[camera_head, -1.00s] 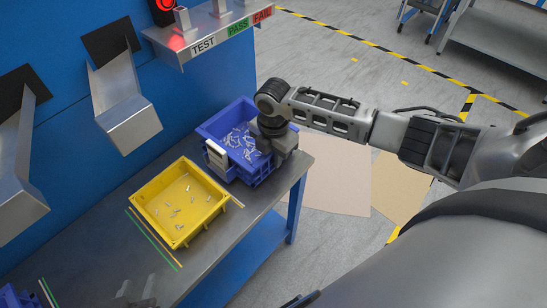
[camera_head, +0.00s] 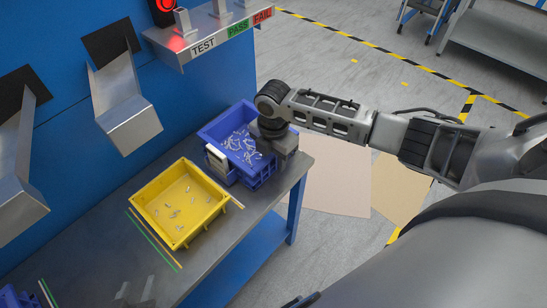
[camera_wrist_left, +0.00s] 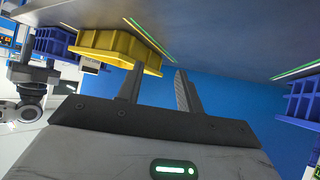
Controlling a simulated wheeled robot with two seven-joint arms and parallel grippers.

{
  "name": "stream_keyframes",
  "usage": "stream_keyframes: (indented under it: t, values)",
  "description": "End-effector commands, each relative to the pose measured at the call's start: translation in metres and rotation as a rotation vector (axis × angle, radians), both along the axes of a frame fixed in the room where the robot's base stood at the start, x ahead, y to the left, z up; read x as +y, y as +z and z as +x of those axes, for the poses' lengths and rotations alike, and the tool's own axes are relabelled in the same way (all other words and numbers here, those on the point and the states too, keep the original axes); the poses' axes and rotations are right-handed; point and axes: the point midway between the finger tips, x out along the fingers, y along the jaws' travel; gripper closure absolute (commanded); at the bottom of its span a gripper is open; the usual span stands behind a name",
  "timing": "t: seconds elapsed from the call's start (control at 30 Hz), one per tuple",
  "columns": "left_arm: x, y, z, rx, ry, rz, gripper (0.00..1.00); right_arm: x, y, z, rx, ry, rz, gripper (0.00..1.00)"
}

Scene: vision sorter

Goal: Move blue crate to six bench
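The blue crate (camera_head: 212,127) stands at the far right end of the grey bench and holds several small light metal parts. It also shows in the left wrist view (camera_wrist_left: 55,40). My right gripper (camera_head: 268,150) is at the crate's right end wall. Its fingertips are hidden by its body, but the crate moves together with it, so it appears shut on that wall. My left gripper (camera_wrist_left: 158,85) is open and empty in the left wrist view.
A yellow crate (camera_head: 172,238) with small parts stands left of the blue crate, close to it. Another blue crate (camera_head: 15,297) is at the bottom left. A shelf (camera_head: 215,35) marked TEST, PASS, FAIL and metal chutes (camera_head: 128,120) overhang the bench.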

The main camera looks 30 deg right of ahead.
Motion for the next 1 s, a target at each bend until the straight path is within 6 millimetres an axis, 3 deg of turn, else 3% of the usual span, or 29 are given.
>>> stream_keyframes:
  t: [0.3, 0.5, 0.7, 1.0]
  values:
    - [0.002, 0.003, -0.002, 0.009, -0.004, 0.015, 0.64, 0.0, 0.068, 0.001, -0.006, 0.001, 0.001, 0.62]
    - [0.002, 0.0, -0.004, 0.019, -0.006, 0.023, 0.64, 0.0, 0.101, 0.001, -0.003, 0.0, 0.001, 0.62]
    - [0.002, 0.001, -0.002, 0.013, -0.008, 0.025, 0.64, 0.0, 0.113, 0.0, -0.001, 0.0, 0.0, 0.62]
    - [0.002, 0.002, -0.001, 0.011, -0.008, 0.025, 0.64, 0.0, 0.114, 0.0, -0.001, -0.001, 0.0, 0.62]
